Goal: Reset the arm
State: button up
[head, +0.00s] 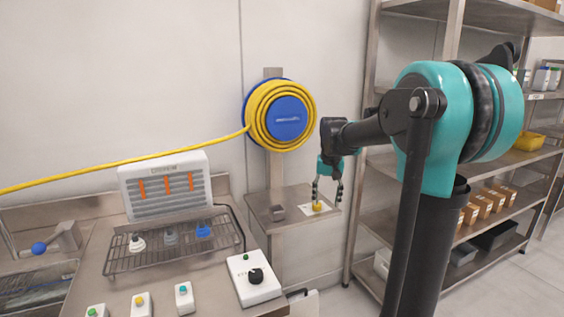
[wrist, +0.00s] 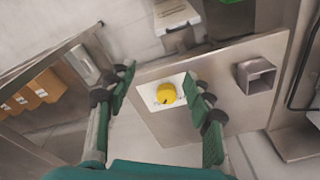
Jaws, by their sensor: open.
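My gripper (head: 328,192) hangs from my arm over the small steel shelf (head: 262,209), its fingers pointing down. In the wrist view my gripper (wrist: 160,92) is open, with its two green fingers apart and nothing held between them. A yellow round piece (head: 317,206) sits on a white card at the shelf's right side. In the wrist view the yellow piece (wrist: 174,93) lies beyond the fingertips, closer to the right finger. I cannot tell the exact gap between fingers and piece.
A small square metal holder (head: 278,211) stands on the same shelf. A yellow hose reel (head: 281,116) is behind it. Steel shelving (head: 372,170) stands at right.

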jog(key=s+d+f+n+t, duration=0.1)
jog(key=s+f, duration=0.8)
jog(key=s, duration=0.3)
jog(key=s+d+f+t, duration=0.1)
jog(key=s+f+t, duration=0.1)
jog(key=s+f, duration=0.6)
jog(key=s, duration=0.5)
jog(key=shift+d+f+n, duration=0.2)
jog(key=shift+f+n, duration=0.2)
